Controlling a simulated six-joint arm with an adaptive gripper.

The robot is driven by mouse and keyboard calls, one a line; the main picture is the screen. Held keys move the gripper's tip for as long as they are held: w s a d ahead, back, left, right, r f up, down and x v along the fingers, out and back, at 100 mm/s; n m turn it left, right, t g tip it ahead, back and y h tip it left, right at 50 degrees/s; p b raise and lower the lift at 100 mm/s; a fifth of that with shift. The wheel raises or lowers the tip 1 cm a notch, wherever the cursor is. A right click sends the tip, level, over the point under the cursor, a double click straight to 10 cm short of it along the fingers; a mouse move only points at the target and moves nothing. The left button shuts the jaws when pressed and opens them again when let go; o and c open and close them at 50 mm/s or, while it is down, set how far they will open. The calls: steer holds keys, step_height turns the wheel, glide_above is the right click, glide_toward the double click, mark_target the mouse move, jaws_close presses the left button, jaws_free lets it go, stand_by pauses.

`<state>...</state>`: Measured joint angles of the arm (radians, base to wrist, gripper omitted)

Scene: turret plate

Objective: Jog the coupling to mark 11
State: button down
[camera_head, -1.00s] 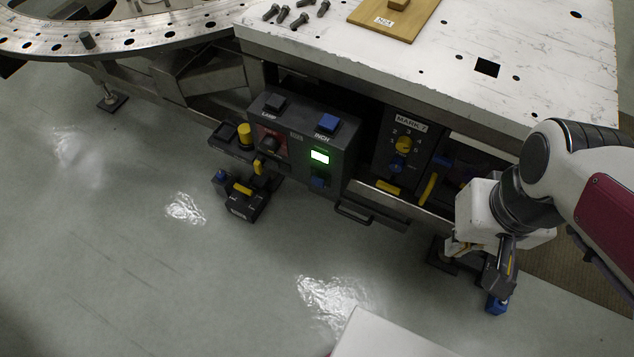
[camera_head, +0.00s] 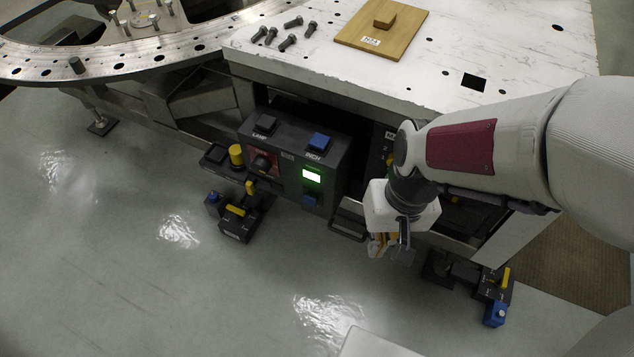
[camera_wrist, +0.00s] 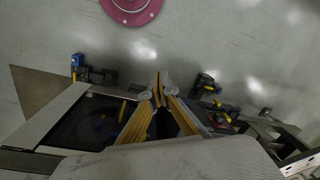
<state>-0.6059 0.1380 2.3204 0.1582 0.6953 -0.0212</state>
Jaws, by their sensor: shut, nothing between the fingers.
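The round metal turret ring (camera_head: 150,72), with holes along its rim and a dark peg on it, is at the upper left in the head view. I cannot tell which part is the coupling. The dark control box (camera_head: 330,165) under the table edge has a blue INCH button (camera_head: 319,141), a black LAMP button (camera_head: 265,124), a dark knob (camera_head: 263,163) and a lit green display whose text is unreadable. My gripper (camera_head: 388,252) is shut and empty, right of the box and below it in the picture. Its closed fingertips show in the wrist view (camera_wrist: 158,90). The mark panel is mostly hidden behind my arm.
A white table (camera_head: 430,75) carries several bolts (camera_head: 285,35) and a wooden board (camera_head: 382,30). A yellow button (camera_head: 236,154) stands left of the box. Small dark units with yellow and blue parts sit low at left (camera_head: 235,222) and right (camera_head: 494,290). Open floor lies in front.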

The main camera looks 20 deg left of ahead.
mark_target(310, 200)
steer(key=s+a+f+n+t, duration=0.1)
steer(key=a+f, duration=0.6)
steer(key=f, duration=0.5)
steer(key=s+a+f+t, duration=0.1)
steer(key=a+f, duration=0.6)
steer(key=f, duration=0.6)
steer(key=s+a+f+n+t, duration=0.15)
steer(key=a+f, duration=0.45)
steer(key=f, duration=0.6)
steer(key=w+a+f+t+y, duration=0.1)
steer(key=w+a+f+t, duration=0.1)
steer(key=w+f, duration=0.25)
steer(key=w+a+r+t+y, duration=0.1)
steer(key=w+a+r+t, duration=0.1)
steer(key=w+r+t, duration=0.2)
steer(key=w+r+m, duration=0.1)
steer(key=w+r, duration=0.1)
steer(key=w, duration=0.1)
steer(key=shift+w+a+r, duration=0.15)
steer(key=shift+w+a, duration=0.1)
steer(key=shift+w, duration=0.1)
steer(key=shift+w, duration=0.1)
steer(key=w, duration=0.8)
steer(key=shift+w, duration=0.3)
steer(key=shift+w, duration=0.55)
stand_by(1.1)
